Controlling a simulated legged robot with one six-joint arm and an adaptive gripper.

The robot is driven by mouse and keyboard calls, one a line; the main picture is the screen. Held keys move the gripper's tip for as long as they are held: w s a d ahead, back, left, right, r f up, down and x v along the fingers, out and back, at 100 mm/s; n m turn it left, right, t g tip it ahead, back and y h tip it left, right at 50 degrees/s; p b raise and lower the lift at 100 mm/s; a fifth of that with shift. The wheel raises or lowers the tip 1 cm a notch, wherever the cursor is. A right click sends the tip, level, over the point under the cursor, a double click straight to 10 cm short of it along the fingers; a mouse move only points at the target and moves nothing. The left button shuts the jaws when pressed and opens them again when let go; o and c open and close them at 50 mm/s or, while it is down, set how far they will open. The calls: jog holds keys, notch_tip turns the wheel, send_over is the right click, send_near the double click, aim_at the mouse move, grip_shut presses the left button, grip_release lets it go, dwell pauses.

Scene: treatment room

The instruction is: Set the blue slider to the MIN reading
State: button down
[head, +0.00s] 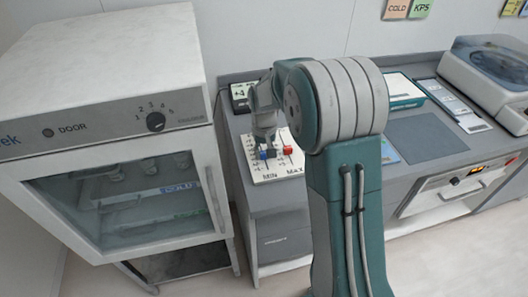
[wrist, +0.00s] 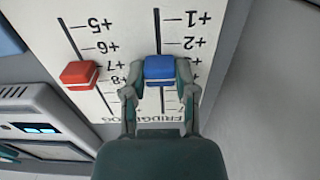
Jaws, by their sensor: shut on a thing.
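The blue slider (head: 263,155) sits on the left track of the white panel (head: 265,174) in the head view, above the printed word MIN. In the wrist view the blue slider (wrist: 160,68) is on its dark track, just past the +2 mark and about level with a partly hidden mark. My gripper (head: 266,139) reaches down onto the panel from above. In the wrist view my gripper (wrist: 158,84) has its fingers on either side of the blue slider, shut on it. The exact reading is hidden by the slider and fingers.
A red slider (wrist: 79,75) sits on the neighbouring track, near the +7 and +8 marks; it also shows in the head view (head: 288,150), close beside my gripper. A small display (head: 240,93) stands behind the panel. A white fridge (head: 110,130) stands at left.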

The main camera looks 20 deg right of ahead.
aim_at(263, 152)
jog(key=shift+f, duration=0.1)
jog(key=shift+c, duration=2)
grip_release()
jog(key=shift+w, duration=0.1)
notch_tip(263, 152, up, 12)
jog(key=shift+a, duration=0.1)
